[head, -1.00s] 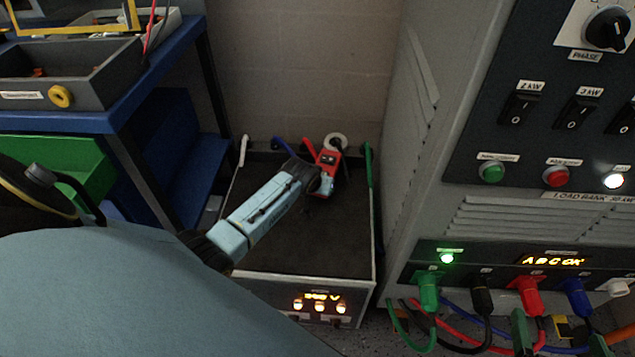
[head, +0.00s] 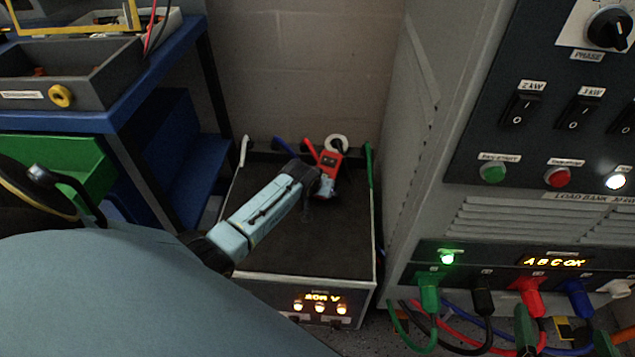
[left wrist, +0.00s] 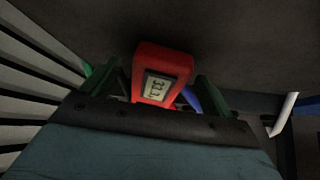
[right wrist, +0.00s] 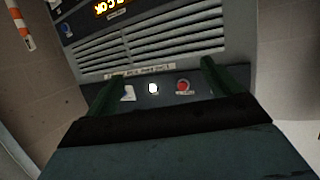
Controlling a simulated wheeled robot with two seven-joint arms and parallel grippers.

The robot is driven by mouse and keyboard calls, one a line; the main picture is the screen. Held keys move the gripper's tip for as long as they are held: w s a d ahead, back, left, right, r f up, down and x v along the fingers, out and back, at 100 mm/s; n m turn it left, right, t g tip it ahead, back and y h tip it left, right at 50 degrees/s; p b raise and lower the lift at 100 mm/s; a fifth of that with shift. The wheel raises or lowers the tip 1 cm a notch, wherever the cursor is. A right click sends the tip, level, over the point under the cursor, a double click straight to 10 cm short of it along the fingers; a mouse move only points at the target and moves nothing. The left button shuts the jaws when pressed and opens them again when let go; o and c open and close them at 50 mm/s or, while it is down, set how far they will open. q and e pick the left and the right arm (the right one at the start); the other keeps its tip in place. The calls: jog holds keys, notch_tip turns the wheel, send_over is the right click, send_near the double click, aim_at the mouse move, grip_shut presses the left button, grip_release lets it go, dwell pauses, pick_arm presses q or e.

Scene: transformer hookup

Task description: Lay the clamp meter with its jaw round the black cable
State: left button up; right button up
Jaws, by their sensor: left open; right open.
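The clamp meter (head: 329,163) has a red body and lies at the back of the dark-topped box. Its pale ring-shaped jaw (head: 337,141) is at the box's rear edge, between the red and green cables. A dark thing shows inside the ring, but I cannot tell for sure that it is the black cable. My left gripper (head: 322,184) is open at the meter's near end. In the left wrist view the meter (left wrist: 162,75), with a lit display, sits between the left fingers. My right gripper (head: 560,336) is open and empty at the lower right, before the load bank.
The load bank (head: 470,215) stands to the right, with coloured plugs along its lower front. A blue shelf (head: 165,85) with a grey bin (head: 105,80) stands at the left. The box top (head: 300,235) is clear around my left arm.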

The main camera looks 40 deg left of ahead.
pick_arm(q)
jog(key=shift+s+r, duration=0.1)
jog(key=shift+r, duration=0.05)
jog(key=p+v, duration=0.2)
jog(key=shift+s+r, duration=0.15)
jog(key=shift+r, duration=0.1)
jog(key=p+v, duration=0.2)
jog(key=v, duration=0.1)
pick_arm(e)
jog(key=s+d+f+g+h, duration=0.3)
jog(key=s+d+f+g, duration=0.3)
jog(key=s+f+g, duration=0.5)
pick_arm(q)
jog(key=p+v, duration=0.4)
jog(key=v, duration=0.3)
jog(key=shift+r, duration=0.15)
pick_arm(e)
jog(key=d+f+h, duration=0.1)
jog(key=d+f, duration=0.2)
jog(key=f, duration=0.6)
jog(key=shift+s+d+f+m, duration=0.2)
jog(key=shift+s+f+m, duration=0.1)
jog(key=shift+s+f, duration=0.05)
pick_arm(q)
jog(key=shift+s+d, duration=0.15)
jog(key=shift+s, duration=0.05)
